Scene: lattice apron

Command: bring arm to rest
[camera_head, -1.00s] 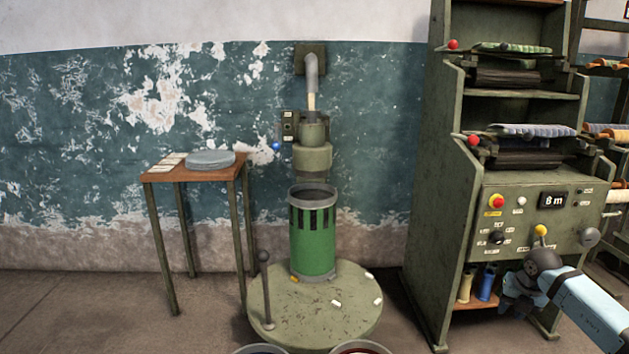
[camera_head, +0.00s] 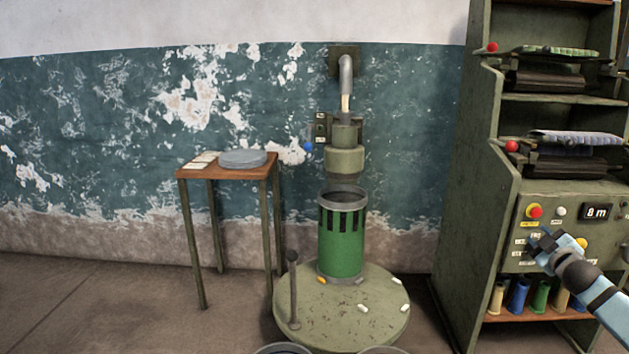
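My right arm comes in from the lower right. My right gripper (camera_head: 543,243) is in front of the control panel (camera_head: 533,259) of the green machine, over its lower labels and left of a yellow knob (camera_head: 581,243). Its fingers are small and dark here, and I cannot tell whether they are open or shut. I see nothing clearly held in it. Whether it touches the panel is unclear. My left gripper and arm are not in view.
The tall green machine (camera_head: 465,170) fills the right side, with spools (camera_head: 518,296) on its low shelf. A green canister (camera_head: 340,243) stands on a round base (camera_head: 345,325) with an upright lever (camera_head: 293,290). A small table (camera_head: 205,173) stands left. Floor at the left is clear.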

